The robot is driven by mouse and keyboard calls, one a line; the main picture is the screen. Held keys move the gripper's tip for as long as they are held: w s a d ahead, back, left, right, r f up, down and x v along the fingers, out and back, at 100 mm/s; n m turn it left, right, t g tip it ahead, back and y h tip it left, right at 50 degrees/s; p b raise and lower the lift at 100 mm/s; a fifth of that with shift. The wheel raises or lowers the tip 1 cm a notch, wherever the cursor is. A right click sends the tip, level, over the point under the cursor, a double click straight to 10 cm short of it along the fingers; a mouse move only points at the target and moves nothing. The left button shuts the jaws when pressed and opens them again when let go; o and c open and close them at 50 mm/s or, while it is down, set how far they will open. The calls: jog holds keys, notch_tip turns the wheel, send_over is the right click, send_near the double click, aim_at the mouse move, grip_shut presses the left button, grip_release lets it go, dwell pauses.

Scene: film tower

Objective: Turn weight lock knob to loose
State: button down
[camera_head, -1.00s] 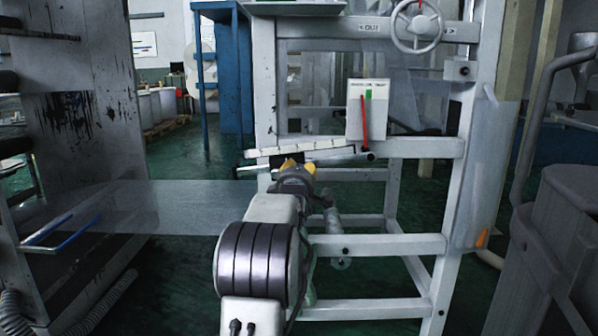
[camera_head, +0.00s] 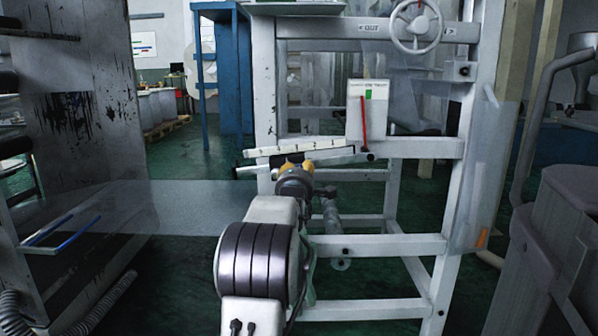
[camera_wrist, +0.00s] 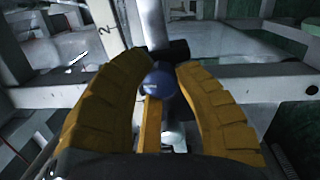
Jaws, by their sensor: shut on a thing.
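A dark block (camera_wrist: 176,49) shows just beyond the knob. In the head view, my gripper (camera_head: 296,166) is at the long white scale beam (camera_head: 325,154), just below its middle. The knob is hidden there behind my gripper. I cannot read the knob's loose or tight marking.
The beam is mounted on a grey metal frame (camera_head: 390,246). A white box (camera_head: 355,125) with a red pointer (camera_head: 363,118) stands right of my gripper. A handwheel (camera_head: 417,45) is above it. A clear film sheet (camera_head: 190,205) spans the left side.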

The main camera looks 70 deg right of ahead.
jog(key=c, duration=0.9)
grip_release()
jog(key=v, duration=1.2)
jog(key=shift+d, duration=0.1)
